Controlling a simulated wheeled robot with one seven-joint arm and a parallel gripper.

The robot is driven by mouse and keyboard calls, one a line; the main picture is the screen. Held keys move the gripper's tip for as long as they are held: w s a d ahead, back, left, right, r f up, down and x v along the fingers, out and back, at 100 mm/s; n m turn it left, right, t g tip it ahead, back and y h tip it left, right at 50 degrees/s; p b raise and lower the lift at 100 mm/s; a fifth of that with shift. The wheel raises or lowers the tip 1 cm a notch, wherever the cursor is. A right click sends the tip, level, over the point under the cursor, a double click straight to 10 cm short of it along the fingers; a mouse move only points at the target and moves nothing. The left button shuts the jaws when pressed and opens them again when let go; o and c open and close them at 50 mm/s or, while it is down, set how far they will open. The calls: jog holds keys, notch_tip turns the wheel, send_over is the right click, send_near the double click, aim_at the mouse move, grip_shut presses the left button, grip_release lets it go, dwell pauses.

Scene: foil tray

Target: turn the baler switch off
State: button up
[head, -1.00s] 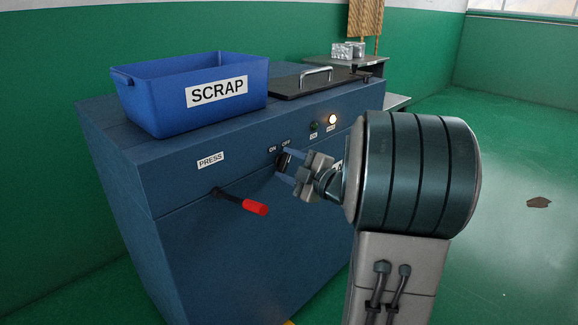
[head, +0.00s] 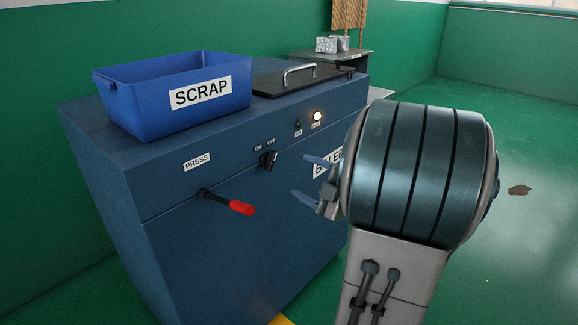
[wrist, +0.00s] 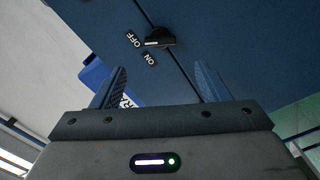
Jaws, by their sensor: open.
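The baler switch is a black rotary knob (head: 268,160) on the front of the blue baler (head: 225,245). It sits under the small ON and OFF labels.
A red-handled press lever (head: 241,207) sticks out below left of the knob. A white lamp (head: 317,116) is lit and a green lamp (head: 298,124) looks dark. A blue SCRAP bin (head: 150,115) and a dark lid (head: 300,82) are on top.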

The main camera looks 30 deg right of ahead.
jog(key=shift+v, duration=1.7)
jog(key=w+a+r+m+g+h+p, duration=0.1)
jog(key=w+r+m+g+h+p, duration=0.1)
jog(key=r+m+h+p, duration=0.45)
jog(key=w+a+r+m+g+h+p, duration=0.1)
jog(key=w+r+m+g+h+p, duration=0.2)
jog(key=r+p, duration=0.55)
jog(key=s+a+r+m+g+y+p, duration=0.1)
jog(key=s+a+r+m+g+p, duration=0.2)
jog(key=s+a+p, duration=0.4)
jog(key=s+a+r+m+g+y+p, duration=0.2)
jog(key=s+a+r+m+g+p, duration=0.2)
jog(key=s+a+g+p, duration=0.2)
jog(key=s+a+p, duration=0.2)
jog(key=s+a, duration=0.2)
jog(key=a, duration=0.1)
jog(key=shift+s, duration=0.15)
jog(key=shift+a, duration=0.15)
